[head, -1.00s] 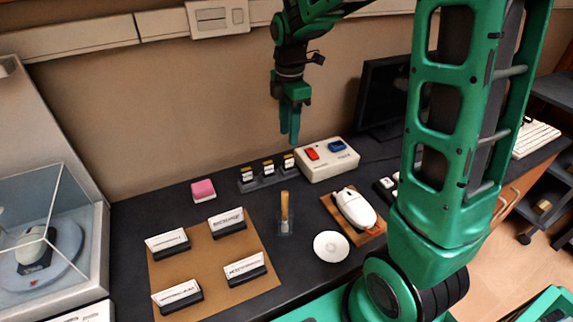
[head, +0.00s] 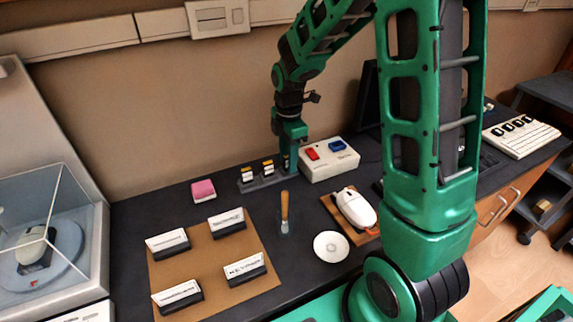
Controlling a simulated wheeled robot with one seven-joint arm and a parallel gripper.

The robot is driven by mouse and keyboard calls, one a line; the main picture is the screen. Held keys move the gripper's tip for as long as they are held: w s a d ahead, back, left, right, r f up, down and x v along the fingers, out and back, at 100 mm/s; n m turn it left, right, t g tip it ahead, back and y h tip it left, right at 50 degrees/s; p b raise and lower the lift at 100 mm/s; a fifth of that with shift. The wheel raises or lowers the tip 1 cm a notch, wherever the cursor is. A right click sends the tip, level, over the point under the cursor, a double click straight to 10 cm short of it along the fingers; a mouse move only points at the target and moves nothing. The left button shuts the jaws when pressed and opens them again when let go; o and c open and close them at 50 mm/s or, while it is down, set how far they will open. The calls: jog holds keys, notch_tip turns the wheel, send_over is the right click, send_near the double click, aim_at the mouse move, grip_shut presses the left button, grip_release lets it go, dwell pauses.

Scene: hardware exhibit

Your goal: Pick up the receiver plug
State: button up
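Three small plugs with yellow and white tops stand in a dark rack (head: 262,183) at the back of the black counter. The left plug (head: 247,174) and the middle plug (head: 268,167) show clearly. The right plug (head: 287,164) is mostly hidden by my gripper (head: 291,158). The labels are too small to read, so I cannot tell which is the receiver plug. My gripper points down with its fingers at the right plug. Whether the fingers are closed on it cannot be seen.
A control box (head: 328,160) with red and blue parts stands close right of my gripper. A pink block (head: 203,191) lies left of the rack. A brush (head: 284,210), white dish (head: 331,246), mouse (head: 355,208) and brown mat (head: 213,262) with label holders lie in front.

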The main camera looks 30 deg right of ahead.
grip_shut()
jog(key=shift+r, duration=0.1)
